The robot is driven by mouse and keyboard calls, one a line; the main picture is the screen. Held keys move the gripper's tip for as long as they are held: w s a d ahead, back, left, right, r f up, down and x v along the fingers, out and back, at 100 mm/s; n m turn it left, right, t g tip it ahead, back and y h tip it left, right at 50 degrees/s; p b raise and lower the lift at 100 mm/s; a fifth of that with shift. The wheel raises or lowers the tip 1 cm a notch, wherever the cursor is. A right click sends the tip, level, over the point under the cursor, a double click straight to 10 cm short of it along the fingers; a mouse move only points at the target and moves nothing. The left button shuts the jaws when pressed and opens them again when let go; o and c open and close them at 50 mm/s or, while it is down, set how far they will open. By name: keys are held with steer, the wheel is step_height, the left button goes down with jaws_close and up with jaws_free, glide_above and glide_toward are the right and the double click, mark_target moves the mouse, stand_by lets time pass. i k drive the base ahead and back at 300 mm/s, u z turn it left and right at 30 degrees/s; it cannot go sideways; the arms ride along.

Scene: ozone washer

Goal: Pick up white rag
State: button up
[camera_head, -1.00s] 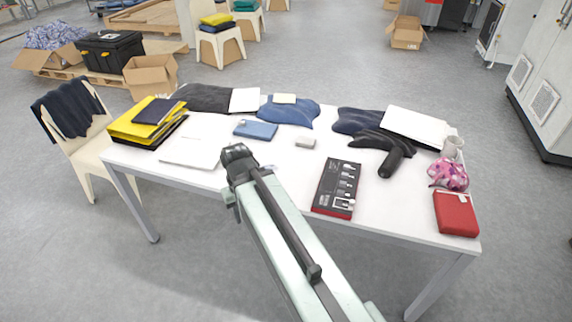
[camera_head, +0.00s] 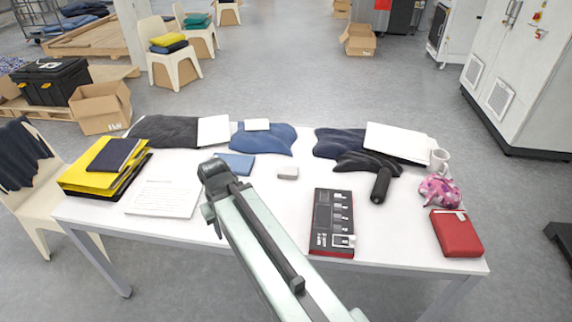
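I cannot tell for sure which white thing is the rag. A flat white piece (camera_head: 214,130) lies at the back left, partly on a dark cloth. A larger white sheet (camera_head: 397,142) lies at the back right over dark cloths. A small white piece (camera_head: 257,125) rests on a blue cloth (camera_head: 265,141). A small pale block (camera_head: 288,172) lies mid-table. My gripper (camera_head: 213,172) is over the table's left middle, near a small blue item (camera_head: 236,165). It is seen from behind, so its fingers are unclear. I see nothing held in it.
The white table (camera_head: 390,240) also holds yellow folders (camera_head: 77,178), a printed sheet (camera_head: 165,197), a black-and-red box (camera_head: 332,222), a black tool (camera_head: 380,185), a mug (camera_head: 439,158), a pink cloth (camera_head: 439,190) and a red box (camera_head: 456,233). A chair (camera_head: 50,212) stands left.

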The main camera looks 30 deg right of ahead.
mark_target(287, 173)
steer(key=u, duration=0.15)
steer(key=i, duration=1.1)
steer(key=u, duration=0.8)
